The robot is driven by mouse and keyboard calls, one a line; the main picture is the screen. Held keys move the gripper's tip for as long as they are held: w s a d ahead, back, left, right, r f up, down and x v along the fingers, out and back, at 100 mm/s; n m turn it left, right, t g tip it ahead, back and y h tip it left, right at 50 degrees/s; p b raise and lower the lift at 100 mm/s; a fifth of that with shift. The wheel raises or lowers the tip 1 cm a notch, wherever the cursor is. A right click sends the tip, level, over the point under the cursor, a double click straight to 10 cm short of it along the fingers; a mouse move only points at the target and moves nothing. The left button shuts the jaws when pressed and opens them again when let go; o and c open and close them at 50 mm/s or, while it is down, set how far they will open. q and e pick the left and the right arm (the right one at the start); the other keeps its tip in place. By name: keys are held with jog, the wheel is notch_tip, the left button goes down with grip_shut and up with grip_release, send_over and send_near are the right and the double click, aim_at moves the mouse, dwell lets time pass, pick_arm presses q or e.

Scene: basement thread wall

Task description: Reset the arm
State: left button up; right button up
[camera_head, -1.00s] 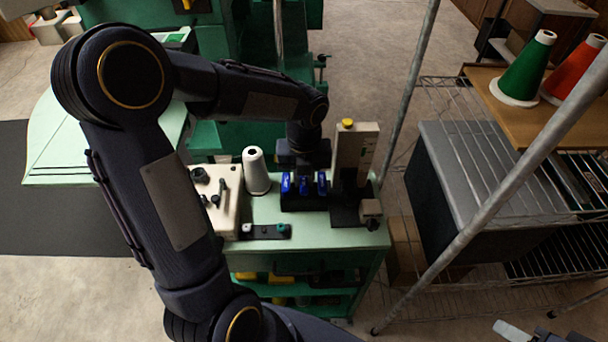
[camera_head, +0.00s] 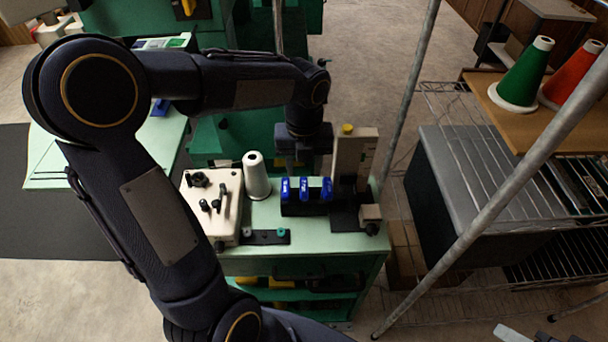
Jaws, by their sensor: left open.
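My left arm comes in from the left and arches over the green work table (camera_head: 345,238). My left gripper (camera_head: 304,167) points down just behind and above the blue blocks (camera_head: 304,188), which stand in a row in a dark holder. The gripper is open and its jaws are partly hidden; I see nothing held in it. A small grey part at the bottom right edge (camera_head: 512,333) may belong to my right gripper, but too little shows to tell.
Close by on the table are a beige device with a yellow knob (camera_head: 352,160), a white thread cone (camera_head: 256,177) and a cream box with black knobs (camera_head: 212,205). A metal rack with slanting posts (camera_head: 468,232) and green and red cones stands right.

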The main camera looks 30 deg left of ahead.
pick_arm(q)
jog(key=shift+r, duration=1.1)
jog(key=s+d+n+t+h, duration=0.2)
jog(key=s+n, duration=0.6)
jog(key=n, duration=0.7)
jog(key=s+d+r+n+t+h, duration=0.1)
jog(key=s+d+n+t, duration=0.1)
jog(key=s+n, duration=0.7)
jog(key=shift+r+n+t+h, duration=0.35)
jog(key=shift+n+t, duration=0.45)
jog(key=shift+n, duration=2.9)
jog(key=shift+d+f, duration=0.1)
